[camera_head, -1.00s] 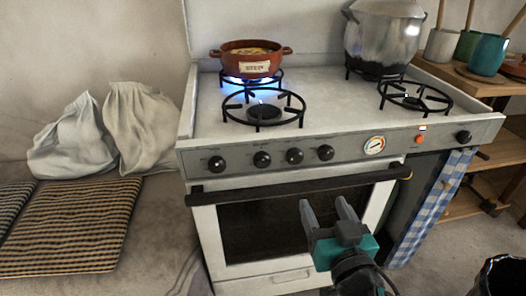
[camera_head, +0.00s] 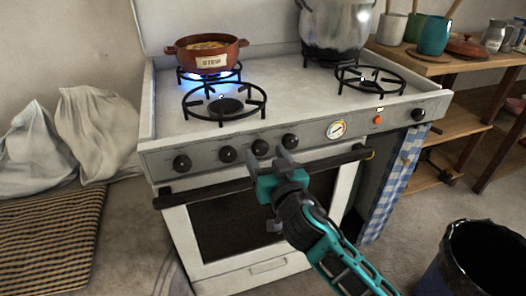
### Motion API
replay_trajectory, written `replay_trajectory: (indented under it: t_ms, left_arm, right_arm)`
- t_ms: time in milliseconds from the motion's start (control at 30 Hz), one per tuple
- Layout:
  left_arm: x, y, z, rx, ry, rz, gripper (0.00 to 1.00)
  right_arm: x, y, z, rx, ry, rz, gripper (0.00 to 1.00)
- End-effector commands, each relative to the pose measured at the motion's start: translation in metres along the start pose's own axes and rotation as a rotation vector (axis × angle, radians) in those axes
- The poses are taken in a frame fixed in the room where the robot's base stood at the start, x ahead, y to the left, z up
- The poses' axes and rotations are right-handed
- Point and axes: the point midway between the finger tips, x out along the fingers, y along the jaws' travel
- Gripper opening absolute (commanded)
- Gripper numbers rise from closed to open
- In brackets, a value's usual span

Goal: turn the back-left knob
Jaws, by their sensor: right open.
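The stove (camera_head: 160,120) has a front panel with a row of black knobs: a far-left knob (camera_head: 182,163), a second knob (camera_head: 227,154), a third knob (camera_head: 260,148), a fourth knob (camera_head: 289,141), and one at the far right (camera_head: 418,114). The labels are too small to read, so I cannot tell which one is the back-left knob. Blue flame shows at the back-left burner (camera_head: 208,76). My right gripper (camera_head: 268,157) is open and empty, in front of the panel just below the third and fourth knobs. My left gripper is not in view.
A brown pot marked STEW (camera_head: 206,50) sits over the flame. A large metal pot (camera_head: 336,30) stands at the back right. The oven handle bar (camera_head: 205,191) runs below the knobs. A dark bin (camera_head: 480,265) stands at the lower right.

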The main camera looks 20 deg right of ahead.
Motion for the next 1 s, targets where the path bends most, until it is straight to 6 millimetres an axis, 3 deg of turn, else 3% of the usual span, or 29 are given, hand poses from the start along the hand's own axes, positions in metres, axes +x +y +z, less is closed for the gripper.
replay_trajectory:
  t_ms: [200,567,1000]
  left_arm:
    - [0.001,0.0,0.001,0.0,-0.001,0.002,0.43]
    - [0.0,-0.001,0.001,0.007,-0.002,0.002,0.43]
    - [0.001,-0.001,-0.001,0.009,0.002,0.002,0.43]
  right_arm:
    - [0.02,-0.001,0.0,0.0,0.0,-0.002,0.67]
    - [0.024,0.0,0.0,0.001,-0.001,-0.001,0.67]
    - [0.023,0.0,0.0,0.001,-0.001,-0.001,0.25]
